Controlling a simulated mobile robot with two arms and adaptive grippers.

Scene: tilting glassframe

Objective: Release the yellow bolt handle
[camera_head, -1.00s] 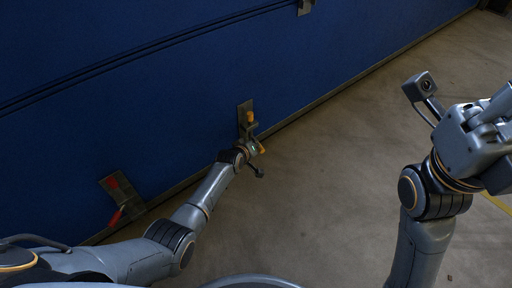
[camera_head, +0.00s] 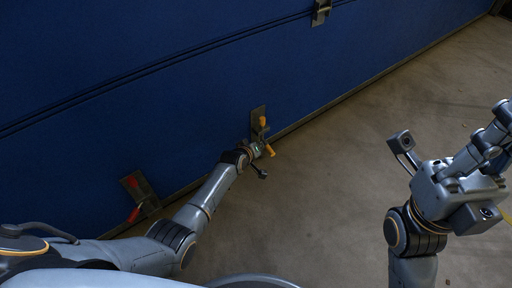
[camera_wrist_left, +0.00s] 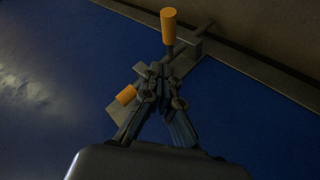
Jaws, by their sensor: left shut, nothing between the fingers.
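The yellow bolt handle assembly is a metal bracket on the lower edge of the blue panel (camera_head: 190,90). Two yellow parts show: an upper one (camera_head: 262,121) and a lower one (camera_head: 270,151). The left wrist view also shows one yellow grip (camera_wrist_left: 168,26) standing on the bolt beyond my fingers and another (camera_wrist_left: 126,94) left of them. My left gripper (camera_head: 262,147) is at the bracket, its fingers shut and empty (camera_wrist_left: 160,72), close to both grips; contact cannot be told. My right gripper (camera_head: 482,150) is raised at the right, away from the panel, its fingers unclear.
A red-handled latch (camera_head: 133,214) sits on the panel's lower left, near my left arm. Another metal bracket (camera_head: 321,12) is high on the panel. Open concrete floor (camera_head: 330,190) lies right of the panel's bottom edge.

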